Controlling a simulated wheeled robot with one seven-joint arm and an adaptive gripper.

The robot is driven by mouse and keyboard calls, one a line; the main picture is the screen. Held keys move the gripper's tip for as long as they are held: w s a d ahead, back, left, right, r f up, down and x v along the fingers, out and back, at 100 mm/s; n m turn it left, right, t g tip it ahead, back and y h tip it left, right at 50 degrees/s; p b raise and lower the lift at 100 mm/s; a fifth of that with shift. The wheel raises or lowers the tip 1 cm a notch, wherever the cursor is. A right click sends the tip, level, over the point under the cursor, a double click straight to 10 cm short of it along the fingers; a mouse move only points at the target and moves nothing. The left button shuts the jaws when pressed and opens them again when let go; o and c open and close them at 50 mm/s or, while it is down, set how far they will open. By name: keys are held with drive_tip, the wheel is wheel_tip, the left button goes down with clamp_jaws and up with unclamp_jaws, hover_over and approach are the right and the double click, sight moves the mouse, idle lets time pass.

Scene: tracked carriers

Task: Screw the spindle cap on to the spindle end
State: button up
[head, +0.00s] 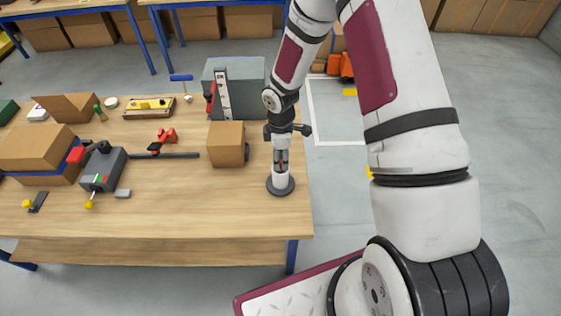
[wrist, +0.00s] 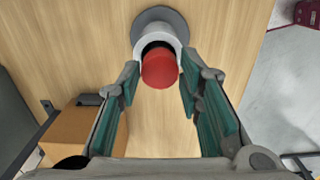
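The red spindle cap (wrist: 160,69) sits between the two teal-padded fingers of my gripper (wrist: 160,78) in the wrist view. The fingers lie close against its two sides, so my gripper looks shut on it. The white spindle end (wrist: 141,45) with a dark inner ring shows just behind the cap. In the head view, my gripper (head: 281,160) points down over the white spindle end (head: 280,180), which stands upright on a dark round base (head: 273,189). A little red shows between the fingers. Whether the threads are engaged is hidden.
The spindle stands near the right edge of the wooden bench (head: 180,220). A cardboard box (head: 226,145) is close on its left, with a grey case (head: 240,80) behind. A grey clamp device (head: 103,170) and other tools lie farther left. The bench front is clear.

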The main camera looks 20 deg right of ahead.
drive_tip(key=c, duration=0.3)
drive_tip(key=m, duration=0.3)
drive_tip(key=shift+m, duration=0.3)
drive_tip(key=shift+c, duration=0.2)
drive_tip(key=m+p, duration=0.1)
drive_tip(key=m, duration=0.4)
drive_tip(key=shift+m, duration=0.6)
